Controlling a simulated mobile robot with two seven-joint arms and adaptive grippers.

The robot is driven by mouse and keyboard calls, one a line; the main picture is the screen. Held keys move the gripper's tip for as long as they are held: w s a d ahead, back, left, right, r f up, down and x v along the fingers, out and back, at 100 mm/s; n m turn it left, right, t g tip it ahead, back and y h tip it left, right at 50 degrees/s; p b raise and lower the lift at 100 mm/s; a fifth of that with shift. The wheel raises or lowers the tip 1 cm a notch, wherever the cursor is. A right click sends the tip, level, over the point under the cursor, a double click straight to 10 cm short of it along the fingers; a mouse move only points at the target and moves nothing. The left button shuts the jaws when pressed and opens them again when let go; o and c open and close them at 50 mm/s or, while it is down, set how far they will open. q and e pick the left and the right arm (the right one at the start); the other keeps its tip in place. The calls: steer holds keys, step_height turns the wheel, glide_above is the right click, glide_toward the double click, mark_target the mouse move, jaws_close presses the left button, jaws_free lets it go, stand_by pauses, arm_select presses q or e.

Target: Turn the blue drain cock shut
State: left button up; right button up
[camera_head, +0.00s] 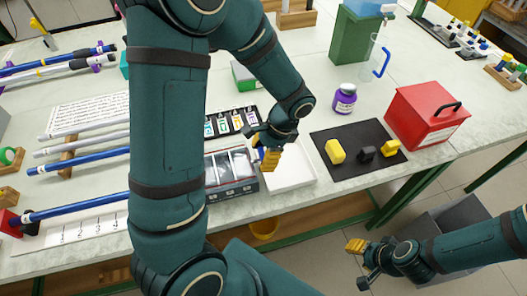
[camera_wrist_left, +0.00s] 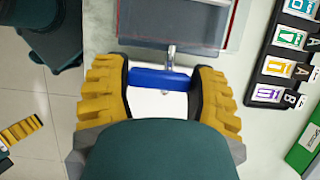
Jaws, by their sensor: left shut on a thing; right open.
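The blue drain cock (camera_wrist_left: 160,78) shows in the left wrist view as a short blue bar. It lies crosswise at the end of a metal stem (camera_wrist_left: 171,55) from the clear-walled tank (camera_wrist_left: 122,20). My left gripper (camera_wrist_left: 160,88) has its yellow fingers shut on the bar's two ends. In the head view, my left gripper (camera_head: 265,158) is beside the grey tank (camera_head: 233,188), and the cock is mostly hidden. A white tray (camera_head: 300,180) lies below the gripper. My right gripper (camera_head: 360,262) is open and empty, off the table's front edge.
A black mat (camera_head: 350,128) with yellow and black pieces lies right of the tray, near a red box (camera_head: 425,115) and a purple-labelled jar (camera_head: 345,98). Lettered cards (camera_head: 231,122) stand behind the tank. Blue and grey rods (camera_head: 75,210) lie at left.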

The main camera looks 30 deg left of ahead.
arm_select(q)
steer(key=o, duration=1.2)
steer(key=v, duration=1.2)
steer(key=shift+s, duration=0.1)
